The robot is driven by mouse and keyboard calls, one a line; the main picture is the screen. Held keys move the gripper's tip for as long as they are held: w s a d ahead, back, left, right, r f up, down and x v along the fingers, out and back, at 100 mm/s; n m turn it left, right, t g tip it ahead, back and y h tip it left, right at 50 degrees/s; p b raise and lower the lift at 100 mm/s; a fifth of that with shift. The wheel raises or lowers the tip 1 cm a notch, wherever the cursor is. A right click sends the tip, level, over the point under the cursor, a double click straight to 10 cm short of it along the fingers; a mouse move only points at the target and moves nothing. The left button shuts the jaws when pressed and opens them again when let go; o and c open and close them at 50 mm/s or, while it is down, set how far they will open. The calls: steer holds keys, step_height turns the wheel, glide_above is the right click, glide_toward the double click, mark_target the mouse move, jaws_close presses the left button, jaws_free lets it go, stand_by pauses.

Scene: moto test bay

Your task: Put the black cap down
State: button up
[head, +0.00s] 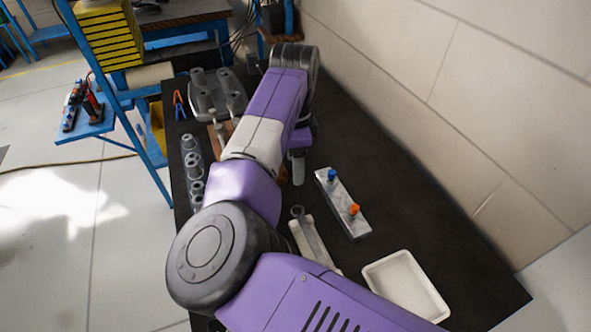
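I cannot make out a black cap in the head view. My arm crosses the middle of the picture and bends down at its far end. What looks like part of my gripper (298,168) shows just right of the forearm, low over the dark bench (400,195). Its fingertips are not clear, so I cannot tell whether it is open, shut or holding something. A metal block (343,205) right of it carries a blue cap (331,175) and an orange cap (354,209).
A white tray (405,287) lies at the near right. A pale holder with a grey bar (313,238) lies left of the block. Several grey cylinders (192,163) line the left edge, and a grey fixture (218,95) stands behind. The right side along the wall is clear.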

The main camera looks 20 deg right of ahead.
steer(key=shift+f, duration=0.55)
jaws_close()
step_height(320, 180, up, 20)
steer(key=b, duration=0.2)
stand_by(0.3)
